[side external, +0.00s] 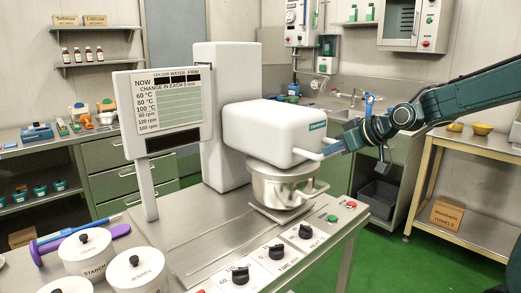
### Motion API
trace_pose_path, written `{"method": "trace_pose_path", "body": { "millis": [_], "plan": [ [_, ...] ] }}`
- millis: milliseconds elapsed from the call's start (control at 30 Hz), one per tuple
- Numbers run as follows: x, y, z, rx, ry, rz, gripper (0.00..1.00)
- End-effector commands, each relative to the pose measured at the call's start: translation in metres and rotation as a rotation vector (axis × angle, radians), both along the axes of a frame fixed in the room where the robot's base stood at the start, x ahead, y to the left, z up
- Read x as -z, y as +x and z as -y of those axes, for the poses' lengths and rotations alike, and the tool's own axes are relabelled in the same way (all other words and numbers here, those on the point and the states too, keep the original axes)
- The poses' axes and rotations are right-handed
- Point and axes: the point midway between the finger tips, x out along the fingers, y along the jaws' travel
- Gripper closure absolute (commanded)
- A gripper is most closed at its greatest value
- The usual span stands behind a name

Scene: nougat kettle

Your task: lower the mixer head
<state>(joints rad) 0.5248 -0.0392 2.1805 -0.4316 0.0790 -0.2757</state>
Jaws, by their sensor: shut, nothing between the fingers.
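The mixer head (268,128) is a white rounded box in front of the tall white column (232,85). It looks about level and sits low over the steel kettle (277,187), its underside close to the kettle's top. Whether it touches the rim cannot be told. A pale handle (308,154) sticks out at the head's lower right. My gripper (333,150) comes in from the right, shut and empty, with its tips at or just beside the handle's end. Contact cannot be told from this view.
Control knobs (277,251) and red and green buttons (333,218) line the steel table's front edge. White lidded jars (137,272) and a display board (168,100) stand at left. Green floor lies between.

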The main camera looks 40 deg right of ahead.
Motion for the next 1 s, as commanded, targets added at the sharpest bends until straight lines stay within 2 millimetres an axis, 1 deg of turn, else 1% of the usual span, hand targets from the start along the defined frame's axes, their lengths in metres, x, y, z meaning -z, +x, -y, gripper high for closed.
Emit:
{"method": "trace_pose_path", "body": {
  "millis": [33,100,267,367,467,667,700,1000],
  "plan": [
    [0.008,-0.001,0.0,0.001,0.005,-0.02,1.0],
    [0.008,-0.001,0.0,0.001,0.005,-0.022,1.0],
    [0.006,-0.002,0.0,0.001,0.005,-0.023,1.0],
    [0.001,-0.003,0.001,0.002,0.005,-0.021,1.0],
    [-0.009,-0.004,0.0,0.002,0.002,-0.013,1.0],
    [-0.038,-0.008,0.001,0.001,-0.002,-0.001,1.0],
    [-0.043,-0.012,0.001,0.002,-0.002,0.001,1.0],
    [-0.067,-0.049,0.001,0.005,-0.002,0.003,1.0]
  ]
}}
